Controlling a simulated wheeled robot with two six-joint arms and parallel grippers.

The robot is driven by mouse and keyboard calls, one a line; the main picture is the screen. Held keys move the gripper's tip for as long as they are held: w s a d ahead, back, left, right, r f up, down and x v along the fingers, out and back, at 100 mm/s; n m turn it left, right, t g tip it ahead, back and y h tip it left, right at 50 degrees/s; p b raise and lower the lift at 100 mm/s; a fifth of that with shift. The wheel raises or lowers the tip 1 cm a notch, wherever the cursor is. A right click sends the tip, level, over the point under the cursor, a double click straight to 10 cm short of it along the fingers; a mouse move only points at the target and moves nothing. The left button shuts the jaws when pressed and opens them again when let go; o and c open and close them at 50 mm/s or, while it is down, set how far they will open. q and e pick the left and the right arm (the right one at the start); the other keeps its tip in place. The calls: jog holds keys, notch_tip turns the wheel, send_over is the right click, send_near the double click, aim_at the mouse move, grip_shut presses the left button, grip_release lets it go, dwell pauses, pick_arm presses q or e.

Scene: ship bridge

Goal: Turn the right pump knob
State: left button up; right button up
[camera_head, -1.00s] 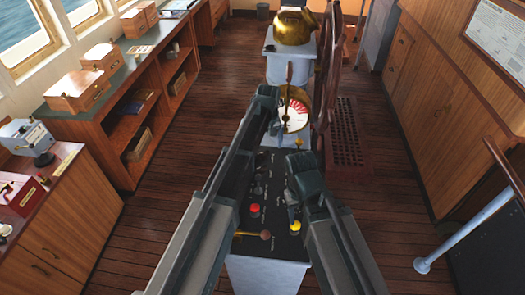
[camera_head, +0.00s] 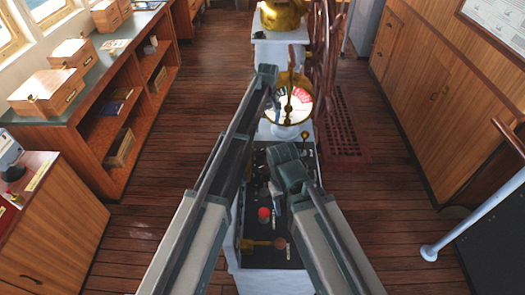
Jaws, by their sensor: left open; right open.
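The console panel (camera_head: 254,228) is dark, with several controls on a white pedestal. A red knob (camera_head: 263,214) and a brass lever with a brown ball end (camera_head: 279,243) show on it. I cannot tell which control is the right pump knob; my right arm covers the panel's right side. My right gripper (camera_head: 268,190) is small in view and open, low over the panel's middle, just above the red knob in the picture. I cannot tell if it touches anything. My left gripper (camera_head: 274,100) is open and empty, higher up, in front of the brass-rimmed dial (camera_head: 298,106).
A wooden ship's wheel (camera_head: 324,60) and brass binnacle (camera_head: 283,14) stand beyond the console. A white rail (camera_head: 465,225) is at the right. Shelves with wooden boxes (camera_head: 46,91) line the left. The plank floor on both sides is clear.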

aim_at(266, 149)
pick_arm(q)
jog(key=shift+w+a+f+b, duration=0.15)
jog(key=shift+f+b, duration=0.2)
jog(key=shift+f, duration=0.3)
pick_arm(e)
jog(key=shift+w+a+f, duration=0.15)
jog(key=shift+f, duration=0.5)
pick_arm(q)
notch_tip(266, 149, down, 14)
jog(key=b, duration=1.3)
jog(key=shift+r+b, duration=0.15)
jog(key=shift+b, duration=0.25)
pick_arm(e)
notch_tip(266, 149, down, 14)
jog(key=shift+r, duration=0.1)
